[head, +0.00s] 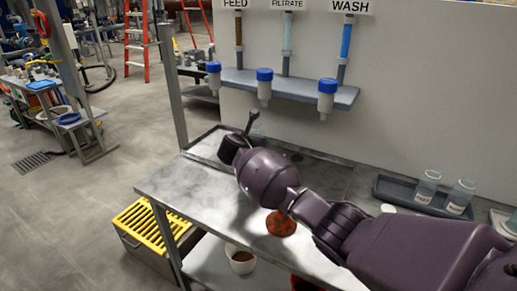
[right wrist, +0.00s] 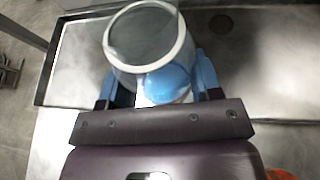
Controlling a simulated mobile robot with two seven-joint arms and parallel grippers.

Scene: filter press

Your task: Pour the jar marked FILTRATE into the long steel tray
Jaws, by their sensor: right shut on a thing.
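My right gripper (head: 252,128) reaches over the back of the steel bench. In the right wrist view its fingers (right wrist: 160,90) are shut around a clear jar (right wrist: 120,48). The jar has a thick pale rim, its mouth is open, and blue shows in its lower part. I cannot read a label on it, and my gripper mostly hides it in the head view. The jar is over the long steel tray (right wrist: 72,60), a shallow tray with a raised dark rim. The tray also shows at the bench's back edge (head: 205,146). My left gripper is not in view.
A dark tray (head: 385,188) at the right holds two clear jars (head: 428,185) with pale labels. A shelf (head: 300,89) with blue-capped bottles hangs under FEED, FILTRATE and WASH signs. An orange-red round thing (head: 281,223) lies on the bench. The bench's left front (head: 180,185) is clear.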

